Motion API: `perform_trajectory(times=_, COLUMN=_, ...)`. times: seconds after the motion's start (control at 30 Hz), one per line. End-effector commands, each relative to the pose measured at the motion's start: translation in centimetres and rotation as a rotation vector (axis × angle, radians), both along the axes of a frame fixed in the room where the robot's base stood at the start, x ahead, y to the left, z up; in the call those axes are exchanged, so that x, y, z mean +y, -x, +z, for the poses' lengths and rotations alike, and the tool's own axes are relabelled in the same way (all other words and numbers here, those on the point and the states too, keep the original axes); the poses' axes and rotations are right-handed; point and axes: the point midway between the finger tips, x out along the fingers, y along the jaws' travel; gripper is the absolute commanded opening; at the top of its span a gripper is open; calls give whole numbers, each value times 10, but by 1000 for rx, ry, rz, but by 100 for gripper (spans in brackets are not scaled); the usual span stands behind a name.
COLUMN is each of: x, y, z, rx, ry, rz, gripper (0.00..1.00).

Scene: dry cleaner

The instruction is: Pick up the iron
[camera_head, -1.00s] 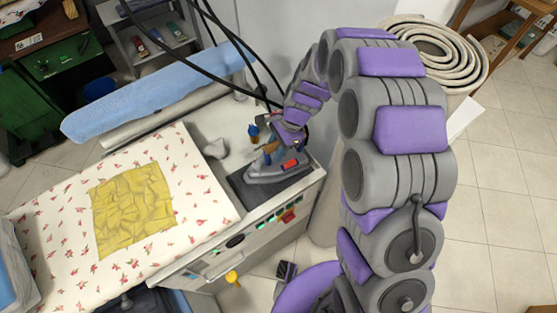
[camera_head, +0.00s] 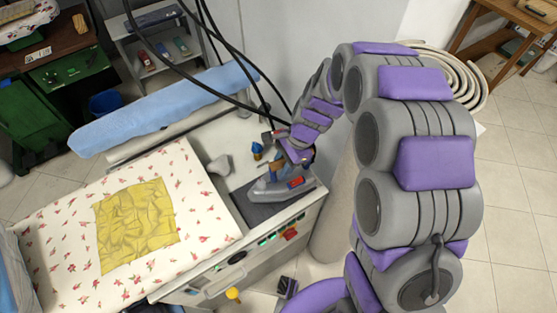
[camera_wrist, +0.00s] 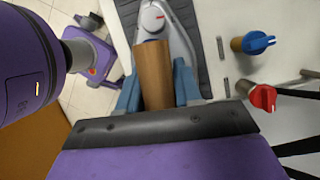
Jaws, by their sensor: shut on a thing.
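The iron (camera_head: 270,190) is grey with a brown handle. In the head view it is at the right end of the ironing station, over the dark rest pad (camera_head: 258,212); I cannot tell whether it touches the pad. In the wrist view the brown handle (camera_wrist: 152,75) runs between the blue fingers, and part of the iron's grey body (camera_wrist: 172,25) shows beyond it. My gripper (camera_wrist: 156,88) is shut on the handle. In the head view my gripper (camera_head: 284,168) is partly hidden by my arm.
Black cables (camera_head: 215,55) hang close to my arm. Blue (camera_wrist: 258,43) and red (camera_wrist: 263,97) valve knobs are near the gripper.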

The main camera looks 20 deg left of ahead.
Motion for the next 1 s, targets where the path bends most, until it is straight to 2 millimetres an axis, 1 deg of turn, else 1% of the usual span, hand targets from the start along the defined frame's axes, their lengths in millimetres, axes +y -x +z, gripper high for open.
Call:
perform_trajectory(times=0.03, x=-4, y=7, z=4, rx=5, ry=-1, rz=-1, gripper=0)
perform_trajectory(times=0.6, x=-56, y=80, z=11, rx=5, ry=1, rz=-3, gripper=0)
perform_trajectory(times=0.83, x=-70, y=99, z=12, rx=5, ry=2, rz=-1, gripper=0)
perform_trajectory(times=1.0, x=-75, y=107, z=13, rx=4, ry=1, rz=-1, gripper=0)
